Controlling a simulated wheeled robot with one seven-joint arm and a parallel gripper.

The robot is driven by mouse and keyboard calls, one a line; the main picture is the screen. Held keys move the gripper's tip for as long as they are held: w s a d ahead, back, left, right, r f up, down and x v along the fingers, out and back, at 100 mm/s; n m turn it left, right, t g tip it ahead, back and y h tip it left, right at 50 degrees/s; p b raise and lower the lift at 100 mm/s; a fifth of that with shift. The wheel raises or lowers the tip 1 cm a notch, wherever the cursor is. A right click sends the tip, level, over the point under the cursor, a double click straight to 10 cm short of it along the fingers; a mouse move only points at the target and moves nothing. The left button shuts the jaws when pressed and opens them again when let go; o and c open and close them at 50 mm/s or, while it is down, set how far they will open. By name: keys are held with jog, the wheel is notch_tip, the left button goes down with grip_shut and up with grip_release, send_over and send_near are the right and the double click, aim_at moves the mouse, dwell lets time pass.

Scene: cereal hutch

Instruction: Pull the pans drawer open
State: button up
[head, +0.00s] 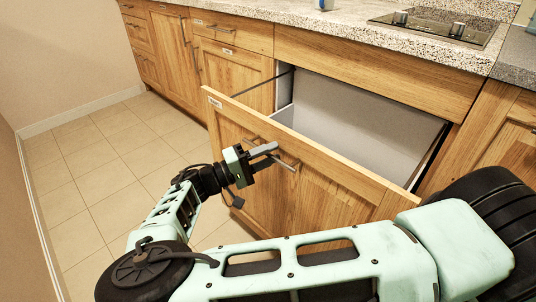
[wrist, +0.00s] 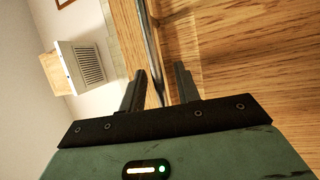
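The wide wooden drawer (head: 330,178) stands well open in the head view, with its grey interior (head: 365,115) showing and empty where visible. A small label sits at the top left of its front, too small to read. Its metal bar handle (head: 290,164) is on the front, partly hidden by my gripper (head: 268,155). In the wrist view, the handle bar (wrist: 152,50) passes between the two dark fingers of my gripper (wrist: 160,75). The fingers are apart, with gaps beside the bar, so my gripper is open around the handle.
A speckled countertop (head: 290,12) with a black cooktop (head: 440,27) runs above the drawer. Closed cabinets and drawers (head: 230,68) continue to the left. The tiled floor (head: 95,165) at left is clear. A white vented box (wrist: 82,65) shows in the wrist view.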

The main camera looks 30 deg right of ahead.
dwell(0.3)
jog(key=a+f, duration=0.3)
jog(key=a, duration=1.4)
jog(key=shift+w+b, duration=0.4)
jog(key=shift+w, duration=0.05)
